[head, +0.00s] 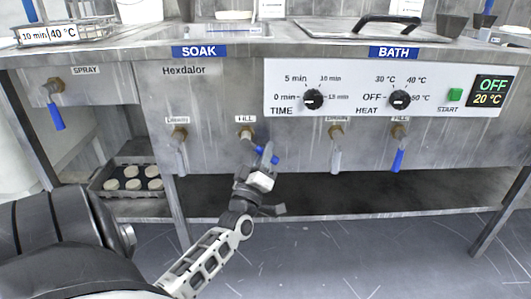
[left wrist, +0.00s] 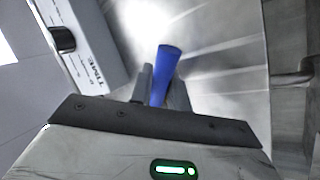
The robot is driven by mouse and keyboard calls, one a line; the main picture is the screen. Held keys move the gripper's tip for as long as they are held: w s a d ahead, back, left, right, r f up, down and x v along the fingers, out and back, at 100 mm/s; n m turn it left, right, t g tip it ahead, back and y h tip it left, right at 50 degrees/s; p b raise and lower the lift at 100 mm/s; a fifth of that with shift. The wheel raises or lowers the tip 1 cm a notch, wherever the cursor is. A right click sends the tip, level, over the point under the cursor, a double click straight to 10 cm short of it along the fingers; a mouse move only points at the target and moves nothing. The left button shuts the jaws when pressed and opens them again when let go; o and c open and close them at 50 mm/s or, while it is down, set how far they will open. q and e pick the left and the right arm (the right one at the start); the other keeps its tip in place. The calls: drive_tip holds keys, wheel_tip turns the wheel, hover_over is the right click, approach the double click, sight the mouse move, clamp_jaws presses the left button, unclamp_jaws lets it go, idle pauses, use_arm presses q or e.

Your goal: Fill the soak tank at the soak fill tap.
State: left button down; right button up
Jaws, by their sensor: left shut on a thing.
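The soak fill tap (head: 246,132) comes out of the steel front below the SOAK sign (head: 200,52), under a FILL label. Its blue lever (left wrist: 165,70) stands between the fingers of my left gripper (head: 265,165), which is shut on it. In the head view the lever is mostly hidden by the gripper and shows only as small blue parts. The soak tank (head: 215,30) is the basin above the sign. Its inside is seen at a shallow slant, so I cannot tell its water level. My right gripper is not in view.
A grey-handled tap (head: 179,150) is left of the fill tap, another (head: 336,150) right of it. The bath fill tap (head: 399,150) and spray tap (head: 56,105) have blue levers. The control panel (head: 350,88) is above right. A tray of discs (head: 95,180) sits on the lower shelf.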

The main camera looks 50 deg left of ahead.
use_arm(q)
drive_tip(key=shift+w+d+r+n+y, duration=0.1)
drive_tip(key=shift+r+n+y, duration=0.15)
drive_tip(key=shift+n+y, duration=0.55)
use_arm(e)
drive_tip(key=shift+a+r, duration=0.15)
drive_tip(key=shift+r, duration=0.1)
use_arm(q)
drive_tip(key=shift+n, duration=0.4)
drive_tip(key=c, duration=1.6)
unclamp_jaws()
drive_tip(key=shift+c, duration=0.2)
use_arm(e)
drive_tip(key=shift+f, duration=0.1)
